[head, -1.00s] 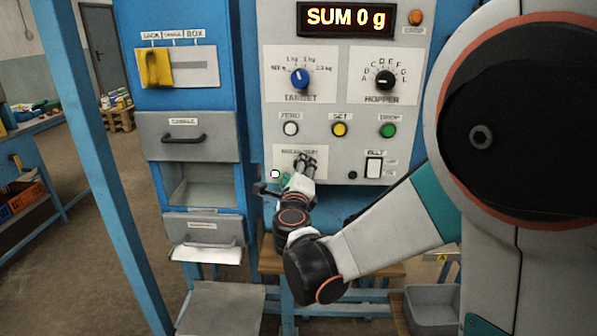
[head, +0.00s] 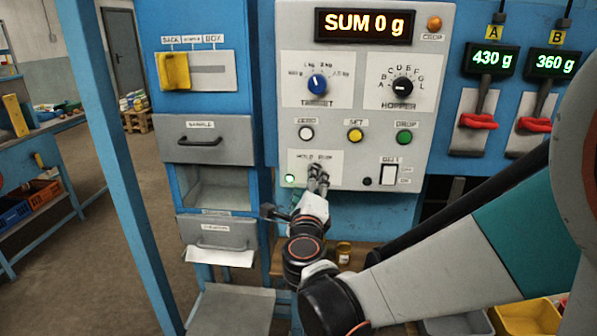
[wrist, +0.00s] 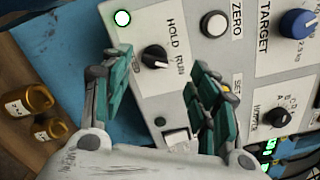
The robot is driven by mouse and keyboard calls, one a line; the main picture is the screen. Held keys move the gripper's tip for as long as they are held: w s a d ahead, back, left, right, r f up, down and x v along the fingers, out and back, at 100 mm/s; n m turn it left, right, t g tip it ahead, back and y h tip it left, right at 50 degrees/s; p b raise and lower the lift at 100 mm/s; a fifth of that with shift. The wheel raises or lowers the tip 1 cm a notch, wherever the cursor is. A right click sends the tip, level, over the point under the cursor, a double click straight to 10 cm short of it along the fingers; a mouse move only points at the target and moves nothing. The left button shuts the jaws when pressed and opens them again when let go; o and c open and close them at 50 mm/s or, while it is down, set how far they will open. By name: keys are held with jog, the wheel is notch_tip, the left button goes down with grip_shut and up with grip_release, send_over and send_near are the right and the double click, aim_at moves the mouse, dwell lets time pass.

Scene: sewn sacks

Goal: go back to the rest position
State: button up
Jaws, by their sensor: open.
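My gripper (head: 318,180) is in front of the HOLD/RUN plate, low on the grey control panel (head: 350,115). In the wrist view my gripper (wrist: 165,88) is open, with its teal-padded fingers apart. The black HOLD/RUN knob (wrist: 155,57) shows between the fingers, with nothing held. I cannot tell whether a finger touches the panel. In the head view the gripper hides that knob. A small lamp (head: 290,181) left of the plate glows; it also shows in the wrist view (wrist: 122,18).
The display (head: 365,25) reads SUM 0 g. Displays A (head: 490,59) and B (head: 550,63) read 430 g and 360 g above red handles. Brown jars (wrist: 30,100) stand on a wooden shelf below the panel. A blue post (head: 120,170) rises at left.

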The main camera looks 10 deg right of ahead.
jog(key=s+a+r+n+g+y, duration=0.15)
jog(key=s+a+n+y, duration=0.3)
jog(key=n, duration=0.45)
jog(key=s+a+r+n+y, duration=0.3)
jog(key=n+y, duration=0.2)
jog(key=n, duration=0.4)
jog(key=s+d+f+n+g+h, duration=0.2)
jog(key=s+d+f+n+g, duration=0.2)
jog(key=s, duration=0.5)
jog(key=s+d+f+n+g+h, duration=0.2)
jog(key=s+d+f+n+g, duration=0.3)
jog(key=s+f, duration=0.4)
jog(key=shift+s+d, duration=0.65)
jog(key=shift+d, duration=0.15)
jog(key=shift+h, duration=0.25)
